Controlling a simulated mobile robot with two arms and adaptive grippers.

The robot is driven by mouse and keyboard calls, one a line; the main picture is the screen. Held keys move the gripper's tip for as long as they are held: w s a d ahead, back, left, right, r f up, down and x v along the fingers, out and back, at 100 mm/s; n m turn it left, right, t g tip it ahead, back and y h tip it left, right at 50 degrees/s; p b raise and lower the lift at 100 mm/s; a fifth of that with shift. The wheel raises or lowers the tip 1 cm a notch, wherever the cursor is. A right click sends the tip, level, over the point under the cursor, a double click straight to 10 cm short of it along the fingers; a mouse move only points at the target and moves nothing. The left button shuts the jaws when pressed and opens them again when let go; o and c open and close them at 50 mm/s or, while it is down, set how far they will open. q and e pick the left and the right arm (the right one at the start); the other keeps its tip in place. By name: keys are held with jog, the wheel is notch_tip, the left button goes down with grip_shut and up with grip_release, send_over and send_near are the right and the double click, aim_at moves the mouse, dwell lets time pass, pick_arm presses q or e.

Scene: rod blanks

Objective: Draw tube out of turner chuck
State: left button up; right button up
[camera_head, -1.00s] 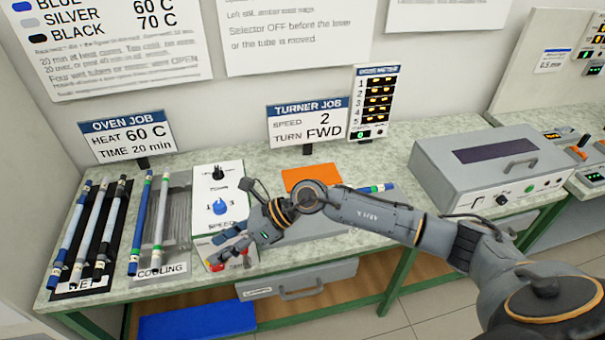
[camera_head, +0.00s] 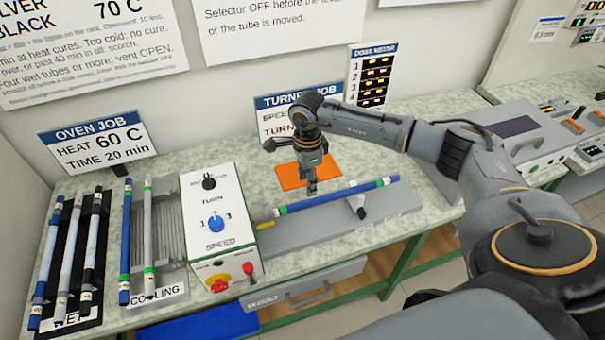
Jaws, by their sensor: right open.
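The blue tube (camera_head: 335,195) with green bands lies in the turner, slanting up to the right. Its left end meets a yellowish piece at the chuck (camera_head: 264,225) on the side of the white turner control box (camera_head: 219,232). Near its right end it rests over a small support (camera_head: 358,206) on the grey turner bed (camera_head: 300,233). My right gripper (camera_head: 311,188) points down, open, just above or behind the tube's middle; I cannot tell if it touches. The blue speed knob (camera_head: 216,223) and black turn selector (camera_head: 208,181) show on the box. My left gripper is not in view.
An orange mat (camera_head: 291,177) lies behind the tube. At the left are the wet rack (camera_head: 68,318) with several tubes and the cooling rack (camera_head: 170,272) with 2 tubes. A grey lidded machine (camera_head: 520,125) stands at the right. The turner job sign is partly hidden by my arm.

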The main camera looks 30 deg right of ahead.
aim_at(306, 202)
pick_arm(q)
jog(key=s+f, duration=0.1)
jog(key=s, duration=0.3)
pick_arm(e)
notch_tip(306, 202, down, 2)
jog(key=shift+b, duration=0.45)
jog(key=f, duration=0.1)
jog(key=f+b, duration=0.1)
jog(key=f, duration=0.1)
jog(key=f+b, duration=0.1)
jog(key=shift+w+f, duration=0.25)
jog(key=shift+w, duration=0.05)
notch_tip(306, 202, down, 5)
jog(key=b, duration=0.4)
jog(key=shift+b, duration=0.3)
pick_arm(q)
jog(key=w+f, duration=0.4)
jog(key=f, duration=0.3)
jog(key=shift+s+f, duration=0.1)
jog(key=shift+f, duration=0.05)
pick_arm(e)
jog(key=c, duration=0.9)
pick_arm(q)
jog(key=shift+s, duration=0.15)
